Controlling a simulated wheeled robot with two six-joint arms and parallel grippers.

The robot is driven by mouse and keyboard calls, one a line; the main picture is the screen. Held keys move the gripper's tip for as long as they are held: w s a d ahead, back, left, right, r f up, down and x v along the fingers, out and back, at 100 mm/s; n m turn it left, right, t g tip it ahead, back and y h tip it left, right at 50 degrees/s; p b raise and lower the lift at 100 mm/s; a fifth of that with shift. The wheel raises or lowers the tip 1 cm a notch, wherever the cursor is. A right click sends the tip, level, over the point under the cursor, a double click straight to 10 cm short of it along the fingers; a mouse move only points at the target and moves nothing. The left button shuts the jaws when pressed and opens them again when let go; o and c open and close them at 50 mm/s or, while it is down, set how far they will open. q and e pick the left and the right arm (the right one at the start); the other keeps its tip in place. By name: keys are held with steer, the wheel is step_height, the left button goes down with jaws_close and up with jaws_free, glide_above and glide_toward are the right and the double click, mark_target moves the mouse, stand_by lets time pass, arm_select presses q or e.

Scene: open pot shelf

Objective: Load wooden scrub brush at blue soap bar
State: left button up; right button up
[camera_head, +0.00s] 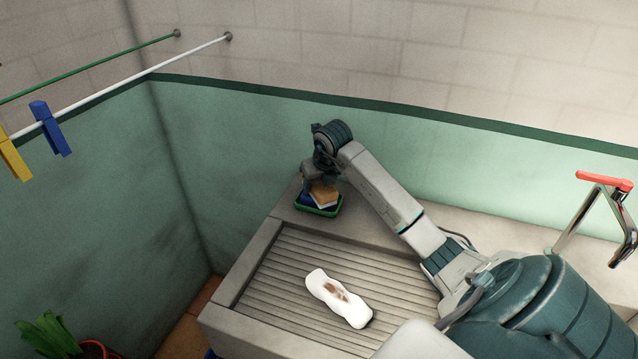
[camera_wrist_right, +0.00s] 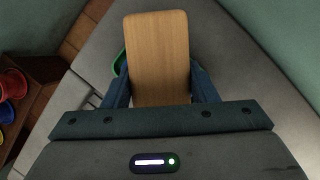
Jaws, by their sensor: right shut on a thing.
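My right gripper (camera_head: 318,182) points down over the back left corner of the stone sink. It is shut on the wooden scrub brush (camera_head: 325,194). In the right wrist view, the brush's pale wooden back (camera_wrist_right: 157,55) fills the space between the two fingers (camera_wrist_right: 160,90). Its bristles are hidden there. The blue soap bar (camera_head: 305,199) shows partly beside and below the brush, in a small green dish (camera_head: 320,212). I cannot tell whether the brush touches the soap. In the wrist view only a bit of the green dish (camera_wrist_right: 121,63) shows. My left gripper is out of view.
A white stained item (camera_head: 339,298) lies on the ribbed washboard (camera_head: 285,290). A tap with a red handle (camera_head: 603,182) stands at the right. Green walls rise close behind and left. Blue (camera_head: 50,129) and yellow (camera_head: 14,158) pegs hang on a line at the left.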

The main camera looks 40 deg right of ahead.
steer(key=shift+r+p, duration=0.55)
steer(key=shift+r, duration=0.15)
steer(key=shift+r+p, duration=1.5)
steer(key=shift+r, duration=1.25)
